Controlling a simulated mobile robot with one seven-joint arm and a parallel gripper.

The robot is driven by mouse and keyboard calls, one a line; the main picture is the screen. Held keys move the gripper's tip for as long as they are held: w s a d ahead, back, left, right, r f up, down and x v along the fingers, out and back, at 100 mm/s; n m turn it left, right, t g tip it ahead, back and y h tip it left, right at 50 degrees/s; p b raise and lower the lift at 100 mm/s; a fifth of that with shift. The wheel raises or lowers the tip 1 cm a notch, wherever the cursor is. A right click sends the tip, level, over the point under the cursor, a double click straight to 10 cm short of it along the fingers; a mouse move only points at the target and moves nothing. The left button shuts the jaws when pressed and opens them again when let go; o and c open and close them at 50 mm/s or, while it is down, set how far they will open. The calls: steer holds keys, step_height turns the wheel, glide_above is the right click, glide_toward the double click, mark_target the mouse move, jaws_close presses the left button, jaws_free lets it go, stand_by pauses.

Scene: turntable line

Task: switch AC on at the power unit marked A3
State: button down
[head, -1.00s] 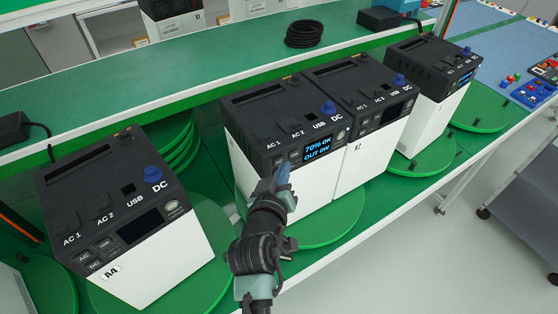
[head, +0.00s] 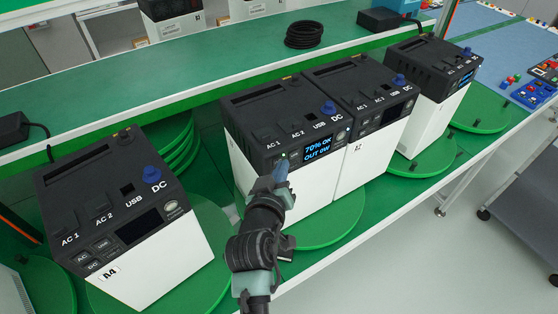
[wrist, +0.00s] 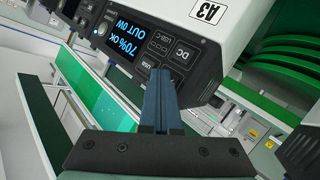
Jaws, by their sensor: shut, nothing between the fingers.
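The DC button (wrist: 183,54) is visible; the fingers cover part of the group. A small green spot shows by the fingertips; contact is unclear.
Unit A4 (head: 120,215), its display dark, stands at left. Another unit (head: 365,110) stands close against the right side of A3, and one more (head: 435,75) is farther right. A green shelf (head: 200,75) runs behind. Open floor lies in front at right.

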steer(key=shift+s+d+p, duration=0.4)
steer(key=shift+s+d, duration=0.05)
steer(key=shift+s, duration=0.15)
steer(key=shift+s+d+p, duration=0.7)
steer(key=shift+s+d, duration=0.05)
steer(key=shift+s, duration=0.3)
steer(key=shift+s+d+p, duration=0.65)
steer(key=shift+s+d, duration=0.05)
steer(key=shift+s, duration=0.3)
